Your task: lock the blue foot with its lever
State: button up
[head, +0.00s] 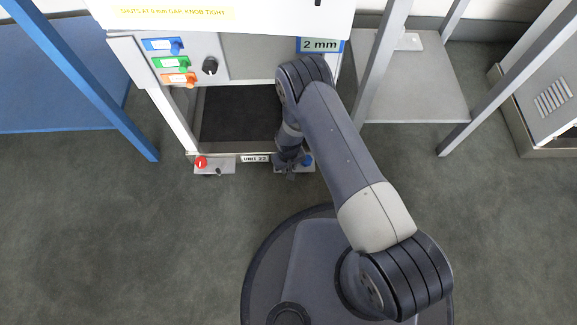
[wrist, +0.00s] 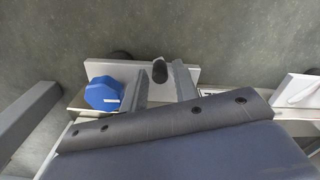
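The blue foot's knob (head: 308,160) is at the lower right corner of the unit in the head view. In the wrist view the faceted blue knob (wrist: 104,93), with a small white mark, sits on a light plate (wrist: 185,73). A dark, rounded lever (wrist: 159,70) stands on the same plate, to the right of the knob. My gripper (head: 288,170) is low at this corner. In the wrist view its two grey fingers (wrist: 160,83) are apart, with the lever showing in the gap between their tips. I cannot tell whether either finger touches it.
A red-knobbed foot (head: 201,162) with a small dark lever is at the lower left corner. Between the feet is a "UNIT 22" label (head: 255,158). Above are coloured controls (head: 170,62), a black knob (head: 210,66) and a "2 mm" sign (head: 320,45). Grey frame legs (head: 382,60) stand at right.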

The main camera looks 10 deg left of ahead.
grip_shut()
jog(key=shift+s+a+m+b, duration=0.2)
jog(key=shift+a+m+b, duration=0.75)
jog(key=shift+m, duration=1.05)
jog(key=shift+s+a+m+b, duration=0.15)
jog(key=shift+a+m+b, duration=0.75)
jog(key=shift+m, duration=1.1)
jog(key=shift+s+a+m+b, duration=0.2)
jog(key=shift+a+m+b, duration=0.75)
jog(key=shift+m, duration=1.05)
jog(key=shift+d, duration=0.1)
jog(key=shift+o, duration=1.3)
grip_release()
